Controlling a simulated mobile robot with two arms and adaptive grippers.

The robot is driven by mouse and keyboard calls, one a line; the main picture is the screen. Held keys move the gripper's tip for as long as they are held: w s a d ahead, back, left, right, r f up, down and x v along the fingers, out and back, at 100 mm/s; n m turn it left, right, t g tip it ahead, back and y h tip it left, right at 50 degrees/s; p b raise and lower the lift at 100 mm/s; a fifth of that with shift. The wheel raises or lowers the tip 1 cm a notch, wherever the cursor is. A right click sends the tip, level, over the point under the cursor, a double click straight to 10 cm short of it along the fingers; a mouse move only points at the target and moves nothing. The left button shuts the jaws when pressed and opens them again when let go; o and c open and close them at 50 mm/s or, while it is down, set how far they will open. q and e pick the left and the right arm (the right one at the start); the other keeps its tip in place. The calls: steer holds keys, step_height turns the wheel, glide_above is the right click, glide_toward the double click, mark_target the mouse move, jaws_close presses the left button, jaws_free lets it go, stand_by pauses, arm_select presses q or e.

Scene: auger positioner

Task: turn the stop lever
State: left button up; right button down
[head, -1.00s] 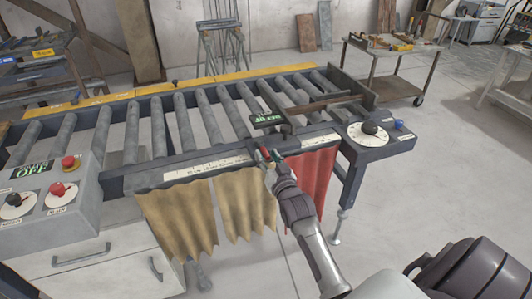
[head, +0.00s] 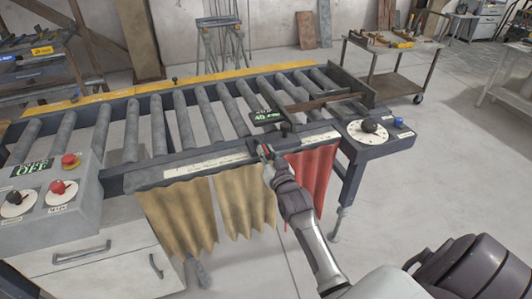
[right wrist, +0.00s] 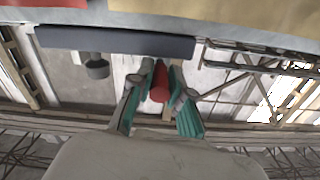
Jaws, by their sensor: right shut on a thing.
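The stop lever (right wrist: 160,84), a red handle, sits between the fingers of my right gripper in the right wrist view. My right gripper (right wrist: 158,100) is shut on it, with teal finger pads on either side. In the head view my right gripper (head: 265,153) is at the front rail of the roller conveyor, below a small dark display with green digits (head: 266,117). Its fingers hide most of the lever there. A dark stop bar (head: 325,101) lies across the rollers behind the display. My left gripper is not in view.
A control box (head: 45,200) with red buttons stands at the left end of the conveyor. A round dial (head: 369,126) and blue button (head: 399,122) are at the right corner. Tan curtains (head: 178,217) and a red curtain (head: 311,177) hang below the rail.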

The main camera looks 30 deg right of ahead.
steer(key=shift+r+m+h, duration=0.1)
steer(key=shift+m+h, duration=0.2)
steer(key=shift+w+a+h, duration=0.1)
steer(key=shift+a+h, duration=0.05)
steer(key=shift+h, duration=0.15)
steer(key=shift+a+m+g+h, duration=0.3)
steer(key=shift+m+h, duration=0.1)
steer(key=shift+m, duration=0.1)
steer(key=c, duration=1.1)
jaws_free()
step_height(320, 180, up, 10)
